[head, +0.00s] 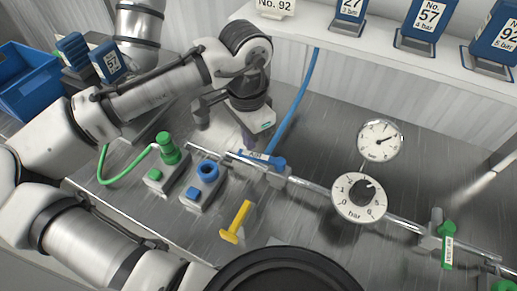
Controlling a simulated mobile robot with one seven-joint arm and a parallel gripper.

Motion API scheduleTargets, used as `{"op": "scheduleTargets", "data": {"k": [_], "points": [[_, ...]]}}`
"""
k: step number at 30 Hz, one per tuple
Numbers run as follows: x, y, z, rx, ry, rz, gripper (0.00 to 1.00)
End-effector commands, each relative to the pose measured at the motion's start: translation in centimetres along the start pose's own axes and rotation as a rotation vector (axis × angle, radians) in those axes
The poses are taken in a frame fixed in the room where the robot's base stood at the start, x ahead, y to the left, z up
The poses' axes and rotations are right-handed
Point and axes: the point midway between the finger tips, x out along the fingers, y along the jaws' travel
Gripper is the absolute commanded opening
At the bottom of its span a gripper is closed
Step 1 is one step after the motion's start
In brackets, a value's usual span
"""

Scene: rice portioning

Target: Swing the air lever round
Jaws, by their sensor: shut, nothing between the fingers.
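The air lever (258,157) is a blue handle with a pale label, on a valve on the metal pipe. It lies roughly along the pipe. My gripper (247,143) is shut, pointing down just behind the lever, close to its left part. I cannot tell whether the fingers touch it. The gripper hides part of the pipe's surroundings behind it.
A blue hose (299,100) rises behind the valve. A pressure gauge (380,140) and a dial with a black knob (352,207) stand to the right. A yellow handle (236,222), green connector (167,150) and blue socket (207,171) are nearby. A green lever (447,245) is far right.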

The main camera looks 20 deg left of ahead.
Motion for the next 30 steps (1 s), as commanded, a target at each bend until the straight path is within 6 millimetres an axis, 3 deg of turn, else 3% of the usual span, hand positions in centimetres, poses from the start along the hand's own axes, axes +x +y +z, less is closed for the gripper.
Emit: {"op": "scheduleTargets", "data": {"k": [30], "points": [[-0.1, 1.7, 2.5, -0.001, -0.001, 0.001, 0.0]]}}
